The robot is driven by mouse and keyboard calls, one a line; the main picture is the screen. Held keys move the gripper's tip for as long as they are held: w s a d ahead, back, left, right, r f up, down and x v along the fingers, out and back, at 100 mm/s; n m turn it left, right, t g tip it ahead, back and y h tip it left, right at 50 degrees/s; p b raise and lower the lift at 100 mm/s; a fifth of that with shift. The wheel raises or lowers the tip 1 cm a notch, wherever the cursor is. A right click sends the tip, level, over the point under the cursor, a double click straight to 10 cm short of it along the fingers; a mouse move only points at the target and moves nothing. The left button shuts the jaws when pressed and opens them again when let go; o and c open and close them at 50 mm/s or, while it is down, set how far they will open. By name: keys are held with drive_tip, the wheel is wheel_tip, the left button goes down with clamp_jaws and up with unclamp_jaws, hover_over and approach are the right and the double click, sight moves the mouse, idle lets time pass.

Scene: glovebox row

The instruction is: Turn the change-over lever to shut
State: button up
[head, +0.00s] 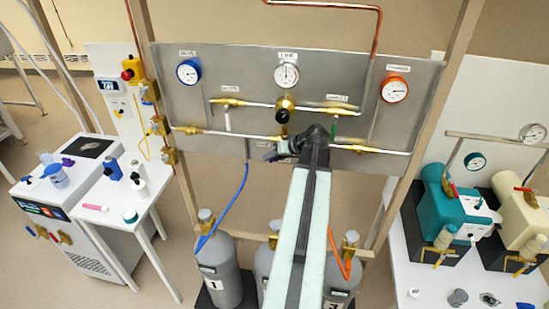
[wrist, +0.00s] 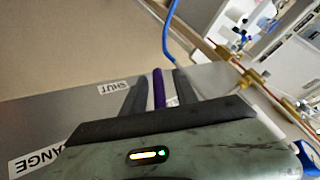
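A purple lever (wrist: 158,88) shows between the two dark fingers of my gripper (wrist: 160,80) in the wrist view. Narrow gaps show on both sides of it, so the fingers look open around it, not clamped. A SHUT label (wrist: 115,87) lies left of the fingers, and a partly cut-off label ending in ANGE (wrist: 38,160) is at the lower left. In the head view my gripper (head: 279,153) is at the lower middle of the grey panel (head: 230,70). My arm and gripper hide the lever there.
Gauges with blue (head: 188,72), white (head: 287,75) and orange (head: 394,89) rims line the panel top. A blue hose (head: 236,200) hangs left, and gas cylinders (head: 219,272) stand below.

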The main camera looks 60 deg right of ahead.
drive_tip(key=shift+s+d, duration=0.1)
drive_tip(key=shift+s, duration=0.05)
drive_tip(key=p+v, duration=0.5)
drive_tip(key=v, duration=0.2)
drive_tip(key=shift+s+r, duration=0.25)
drive_tip(key=shift+s, duration=0.05)
